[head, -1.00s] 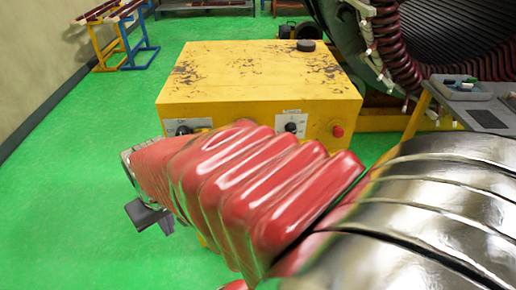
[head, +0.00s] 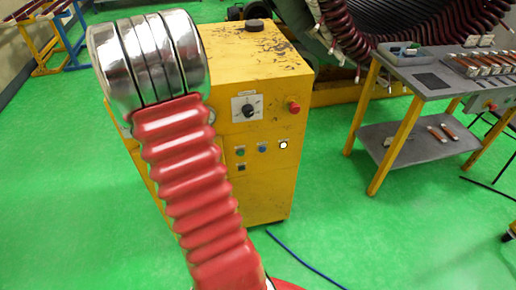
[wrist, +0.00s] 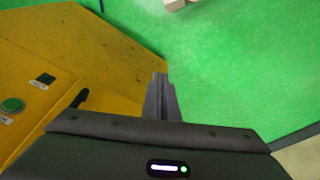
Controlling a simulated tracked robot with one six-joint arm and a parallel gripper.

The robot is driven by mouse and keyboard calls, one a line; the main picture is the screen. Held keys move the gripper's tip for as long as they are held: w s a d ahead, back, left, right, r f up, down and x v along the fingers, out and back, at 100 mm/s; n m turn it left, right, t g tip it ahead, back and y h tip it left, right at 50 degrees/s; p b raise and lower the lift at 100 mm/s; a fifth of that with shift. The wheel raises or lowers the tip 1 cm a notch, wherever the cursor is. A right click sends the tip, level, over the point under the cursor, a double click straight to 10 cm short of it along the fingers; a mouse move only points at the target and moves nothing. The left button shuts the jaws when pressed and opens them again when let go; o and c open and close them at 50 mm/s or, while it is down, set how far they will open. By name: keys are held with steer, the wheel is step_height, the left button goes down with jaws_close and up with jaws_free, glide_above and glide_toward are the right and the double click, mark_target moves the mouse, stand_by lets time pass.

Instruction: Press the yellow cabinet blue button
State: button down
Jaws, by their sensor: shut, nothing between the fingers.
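The yellow cabinet (head: 264,200) stands in the middle of the head view, its left part hidden behind my red arm. The blue button (head: 262,148) is on its front, between a green button (head: 240,151) and a white button (head: 283,145). In the wrist view, my gripper (wrist: 161,85) is shut and empty, pointing past the cabinet's yellow face (wrist: 85,45). The green button also shows there (wrist: 12,104), to the left of the gripper, with a black button (wrist: 46,77). The blue button is not visible in the wrist view. My gripper is not visible in the head view.
A black selector (head: 248,108) and a red knob (head: 294,107) sit above the buttons. A grey workbench (head: 430,75) with yellow legs stands to the right. A blue cable (head: 300,262) lies on the green floor. Floor between cabinet and workbench is mostly clear.

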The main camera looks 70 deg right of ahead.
mark_target(263, 150)
steer(key=s+d+f+n+g+h, duration=0.25)
steer(key=s+d+f+h, duration=0.25)
steer(key=s+d+f, duration=0.75)
steer(key=s+d+r+n+g+h, duration=0.3)
steer(key=s+d+r+n+h, duration=0.4)
steer(key=r, duration=0.5)
steer(key=shift+s+d+r+h, duration=0.2)
steer(key=shift+s+d+h, duration=0.4)
steer(key=shift+d, duration=0.65)
steer(key=shift+w+d+n+g, duration=0.15)
steer(key=shift+w+n+g, duration=0.1)
steer(key=w+d, duration=0.4)
steer(key=d, duration=0.3)
steer(key=shift+w+d, duration=0.15)
